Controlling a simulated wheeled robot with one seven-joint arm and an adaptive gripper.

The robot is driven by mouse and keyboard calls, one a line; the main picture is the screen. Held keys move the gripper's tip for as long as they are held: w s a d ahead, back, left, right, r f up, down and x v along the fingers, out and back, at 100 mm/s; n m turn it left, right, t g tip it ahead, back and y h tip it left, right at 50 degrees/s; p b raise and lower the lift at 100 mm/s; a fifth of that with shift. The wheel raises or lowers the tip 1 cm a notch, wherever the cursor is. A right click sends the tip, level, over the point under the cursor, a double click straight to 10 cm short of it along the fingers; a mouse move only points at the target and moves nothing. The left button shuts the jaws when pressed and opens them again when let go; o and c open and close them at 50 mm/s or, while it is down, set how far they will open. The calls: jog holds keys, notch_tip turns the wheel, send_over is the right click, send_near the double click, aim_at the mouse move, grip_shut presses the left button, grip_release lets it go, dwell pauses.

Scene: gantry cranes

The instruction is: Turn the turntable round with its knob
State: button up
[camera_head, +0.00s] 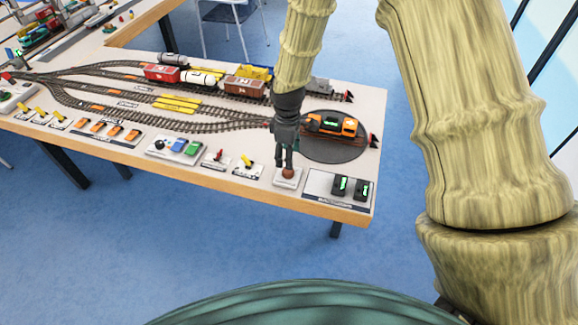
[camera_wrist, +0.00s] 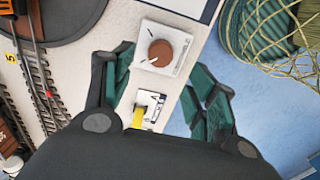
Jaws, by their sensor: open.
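The turntable (camera_head: 318,153) is a dark round disc at the right end of the layout table, with an orange locomotive (camera_head: 349,127) on it. Its edge also shows at the top left of the wrist view (camera_wrist: 80,22). The knob (camera_head: 288,173) is round and brown, on a small white plate near the table's front edge. In the wrist view the knob (camera_wrist: 160,50) shows a white pointer line and lies between and just beyond the fingertips. My gripper (camera_head: 286,163) is open, pointing down over the knob. I cannot tell whether a finger touches it.
A yellow lever switch (camera_head: 247,161) sits left of the knob; it also shows in the wrist view (camera_wrist: 138,117). A dark-framed panel with two black, green-lit items (camera_head: 340,187) lies to the right. Wagons (camera_head: 245,86) stand on the tracks behind. Blue floor (camera_head: 200,240) is clear in front.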

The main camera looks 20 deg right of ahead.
aim_at(288, 172)
jog(key=shift+f+p, duration=0.75)
jog(key=shift+f, duration=2.85)
jog(key=shift+c, duration=0.5)
jog(key=shift+s, duration=0.1)
jog(key=c, duration=0.9)
